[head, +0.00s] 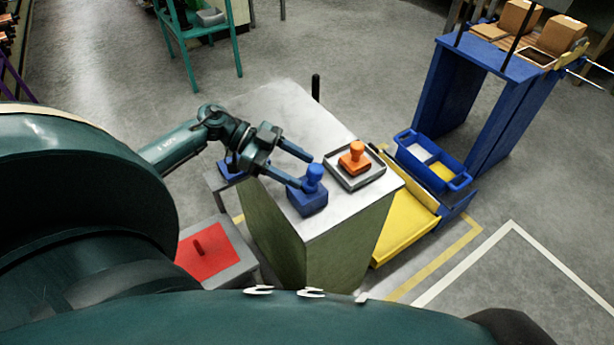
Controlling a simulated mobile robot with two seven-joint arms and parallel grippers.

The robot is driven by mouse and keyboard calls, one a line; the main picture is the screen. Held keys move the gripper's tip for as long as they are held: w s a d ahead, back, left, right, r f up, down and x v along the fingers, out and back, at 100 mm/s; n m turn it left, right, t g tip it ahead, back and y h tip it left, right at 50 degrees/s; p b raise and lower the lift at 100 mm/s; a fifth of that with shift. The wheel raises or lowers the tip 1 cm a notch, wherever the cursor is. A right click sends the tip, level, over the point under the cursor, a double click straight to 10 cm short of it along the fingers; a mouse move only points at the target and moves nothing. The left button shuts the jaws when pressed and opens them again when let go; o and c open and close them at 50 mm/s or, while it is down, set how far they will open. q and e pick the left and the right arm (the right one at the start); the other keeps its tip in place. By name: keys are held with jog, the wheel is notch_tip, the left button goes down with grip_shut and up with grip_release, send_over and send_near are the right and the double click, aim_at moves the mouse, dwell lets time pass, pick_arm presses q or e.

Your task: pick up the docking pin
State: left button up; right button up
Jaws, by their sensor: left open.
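Two knobbed pieces stand upright on a pale bench top (275,115); I cannot tell which is the docking pin. The blue one (308,202) has a square base and a round knob, near the front edge. The orange one (355,158) stands in a shallow grey tray (374,177) to its right. My left gripper (306,172) is open, its two fingers pointing right. Their tips are at the blue piece's knob, one on the far side and one on the near side; I cannot tell whether they touch it. My right gripper is not in view.
A black post (316,87) rises at the bench's back edge. A yellow tray (406,232) and a blue divided bin (433,161) lie to the right. A red panel with a handle (216,252) is at lower left. A blue table with boxes (495,60) stands at upper right.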

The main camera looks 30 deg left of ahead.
aim_at(311, 185)
pick_arm(q)
jog(key=shift+x, duration=1.3)
jog(key=shift+c, duration=0.5)
jog(key=c, duration=1)
